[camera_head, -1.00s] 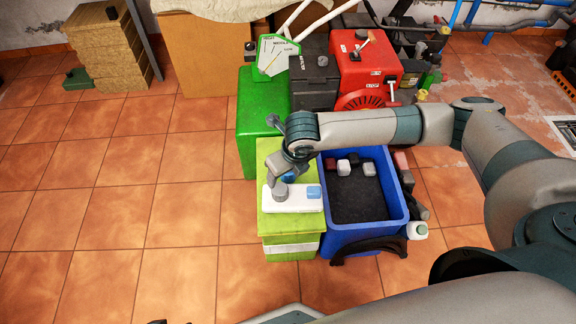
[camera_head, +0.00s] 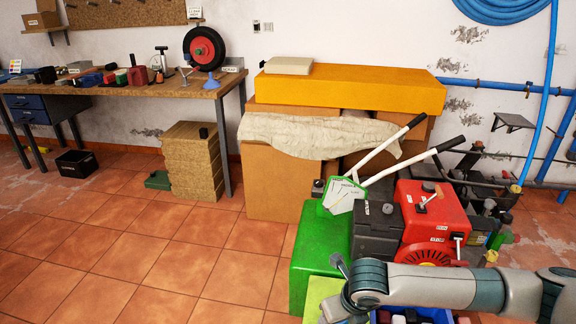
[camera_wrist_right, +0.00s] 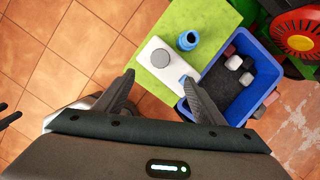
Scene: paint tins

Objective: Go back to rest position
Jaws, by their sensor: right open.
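My right gripper (camera_wrist_right: 158,80) is open and empty in the right wrist view, its two dark fingers apart. It is above a white tray (camera_wrist_right: 150,77) on a lime-green surface (camera_wrist_right: 203,14). A round grey piece (camera_wrist_right: 160,58) and a small blue piece (camera_wrist_right: 183,79), partly hidden by a finger, are on the tray. A blue round container (camera_wrist_right: 187,40) stands beside the tray. In the head view my right arm comes in from the right at the bottom; its fingertips are not clearly visible. My left gripper does not show clearly in either view.
A blue crate (camera_wrist_right: 273,61) with dark contents and small blocks stands beside the lime-green surface. A green box (camera_head: 310,252), a red machine (camera_head: 432,218) and a dark box (camera_head: 376,232) stand behind my right arm. A workbench (camera_head: 120,92) is at the back left.

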